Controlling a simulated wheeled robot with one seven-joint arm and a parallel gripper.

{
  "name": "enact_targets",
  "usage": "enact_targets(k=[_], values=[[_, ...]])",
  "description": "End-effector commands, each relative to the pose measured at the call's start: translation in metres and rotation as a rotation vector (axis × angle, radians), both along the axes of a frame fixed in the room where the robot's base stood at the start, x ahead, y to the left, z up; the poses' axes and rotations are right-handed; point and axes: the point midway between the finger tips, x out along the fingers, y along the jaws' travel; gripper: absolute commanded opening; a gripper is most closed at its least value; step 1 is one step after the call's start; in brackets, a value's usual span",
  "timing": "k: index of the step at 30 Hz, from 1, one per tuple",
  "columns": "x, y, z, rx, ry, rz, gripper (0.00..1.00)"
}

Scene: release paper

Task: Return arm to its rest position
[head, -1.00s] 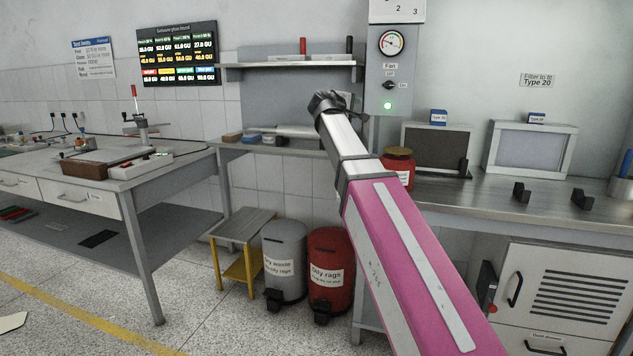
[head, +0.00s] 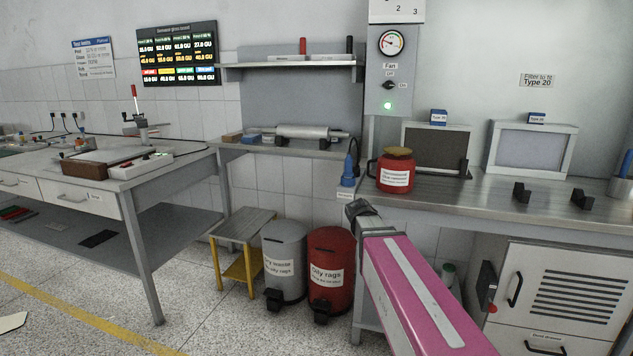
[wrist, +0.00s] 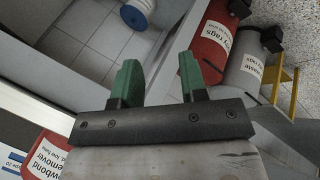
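My arm (head: 415,295) reaches up from the bottom right in the head view. It is pink with a pale strip and ends in a dark joint in front of the bench's near edge. I cannot make out my gripper's fingers in the head view. In the wrist view my gripper (wrist: 160,76) shows two green fingers standing well apart, with nothing between them. It is open and empty.
A red-and-yellow jar (head: 396,172) stands on the steel bench (head: 450,192) near my arm. The grey bin (head: 285,245) and red oily-rags bin (head: 331,255) stand below, beside a yellow-legged step (head: 240,228).

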Motion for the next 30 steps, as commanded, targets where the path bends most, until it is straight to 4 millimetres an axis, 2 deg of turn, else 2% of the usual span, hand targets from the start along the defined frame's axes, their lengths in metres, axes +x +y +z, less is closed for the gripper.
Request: enact_targets(k=[1, 6, 9, 13, 15, 19, 30], values=[[-0.02, -0.003, -0.022, 0.044, 0.034, -0.03, 0.39], [-0.073, -0.005, -0.083, 0.197, 0.135, -0.138, 0.39], [-0.104, -0.003, -0.113, 0.28, 0.192, -0.205, 0.39], [-0.138, 0.0, -0.141, 0.369, 0.255, -0.282, 0.39], [-0.151, 0.002, -0.15, 0.405, 0.278, -0.313, 0.39], [-0.164, 0.004, -0.161, 0.443, 0.304, -0.347, 0.39], [-0.166, 0.004, -0.163, 0.451, 0.31, -0.355, 0.39]])
